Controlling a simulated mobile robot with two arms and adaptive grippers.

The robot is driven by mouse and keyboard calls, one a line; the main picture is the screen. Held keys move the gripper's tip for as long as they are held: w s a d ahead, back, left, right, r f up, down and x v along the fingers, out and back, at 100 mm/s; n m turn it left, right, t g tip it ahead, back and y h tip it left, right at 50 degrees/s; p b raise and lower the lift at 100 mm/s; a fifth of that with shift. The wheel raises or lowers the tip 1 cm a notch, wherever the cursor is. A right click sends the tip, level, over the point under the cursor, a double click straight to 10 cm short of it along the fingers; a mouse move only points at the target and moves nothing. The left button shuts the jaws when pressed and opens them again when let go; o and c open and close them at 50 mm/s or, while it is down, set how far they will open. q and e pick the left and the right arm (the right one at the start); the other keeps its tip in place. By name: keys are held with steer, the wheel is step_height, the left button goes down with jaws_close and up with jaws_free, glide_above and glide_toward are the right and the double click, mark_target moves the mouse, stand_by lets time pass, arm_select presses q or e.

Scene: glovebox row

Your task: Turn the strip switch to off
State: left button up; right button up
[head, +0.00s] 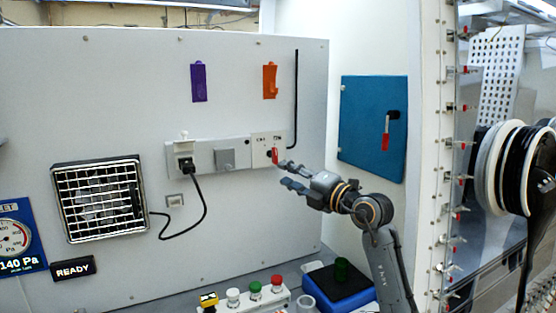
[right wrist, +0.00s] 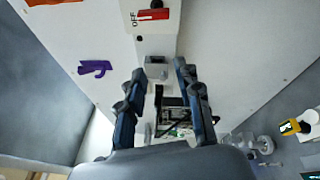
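The strip switch (head: 274,156) is a red lever on the light end plate of the power strip (head: 208,156), on the grey wall panel. In the right wrist view the red switch (right wrist: 153,15) is at the top, beside the lettering OFF. My right gripper (head: 285,174) is close to the switch, just right of and below it in the head view. In the right wrist view its two fingers (right wrist: 160,72) are apart, and the switch lies beyond their tips. I cannot tell whether a finger touches the lever. My left gripper is in neither view.
A black plug (head: 186,164) with a cord sits in the strip's left end, near a grey block (head: 225,158). A fan grille (head: 98,198) is at left. A blue door (head: 372,127) with a red handle is at right. Push buttons (head: 254,289) stand below.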

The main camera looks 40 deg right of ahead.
mark_target(276, 152)
steer(key=w+d+r+n+t+h+p, duration=0.1)
steer(key=w+n+h, duration=0.1)
steer(key=w+n, duration=0.1)
steer(key=w+d+r+n+t+h+p, duration=0.1)
steer(key=w+n+h+p, duration=0.1)
steer(key=w+n, duration=0.2)
steer(key=w+d+r+n+t+h+p, duration=0.1)
steer(key=w+d+n+h+p, duration=0.1)
steer(key=w+n, duration=0.2)
steer(key=shift+w+d+r+n, duration=0.1)
steer(key=shift+r+n, duration=0.05)
steer(key=shift+n, duration=0.45)
jaws_close()
